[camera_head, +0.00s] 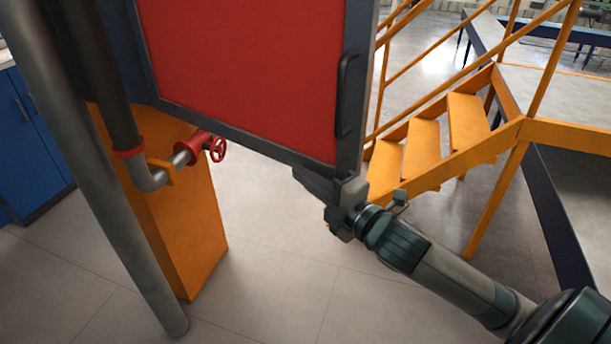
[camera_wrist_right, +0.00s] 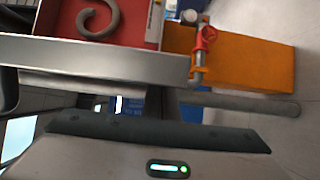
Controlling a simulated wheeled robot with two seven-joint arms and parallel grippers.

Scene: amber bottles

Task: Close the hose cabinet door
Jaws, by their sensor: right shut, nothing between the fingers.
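The hose cabinet door (camera_head: 245,70) is a red panel in a dark grey frame, large at the top of the head view. A black upright handle (camera_head: 346,95) is on its right side. In the right wrist view a grey edge (camera_wrist_right: 100,60) crosses the upper part. Beyond it a red interior with a curled grey hose (camera_wrist_right: 112,18) shows, so the cabinet is open. My right gripper (camera_head: 312,182) is shut and empty at the door's lower right corner, partly overlapping it in view. I cannot tell if it touches. My left gripper is not in view.
Orange stairs (camera_head: 425,150) with railings rise at the right. Blue cabinets (camera_head: 40,150) are at the far left. The floor (camera_head: 270,260) between is clear.

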